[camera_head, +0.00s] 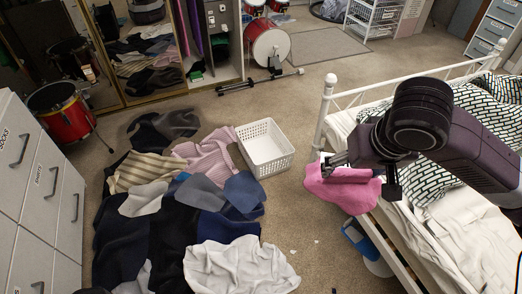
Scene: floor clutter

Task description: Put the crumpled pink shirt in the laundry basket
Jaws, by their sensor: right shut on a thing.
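The bright pink crumpled shirt (342,193) hangs bunched from my right gripper (357,172), beside the white bed frame. The gripper is shut on it, and dark finger parts show at both sides of the cloth. The white laundry basket (263,152) stands on the carpet to the left of the held shirt and farther back. Its perforated walls and inside are visible, and it looks empty. The shirt is apart from the basket.
A heap of clothes, including a pale pink striped garment (207,151) and a white cloth (238,268), covers the floor left of the basket. The bed (440,235) is at right, grey drawers (35,200) at left.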

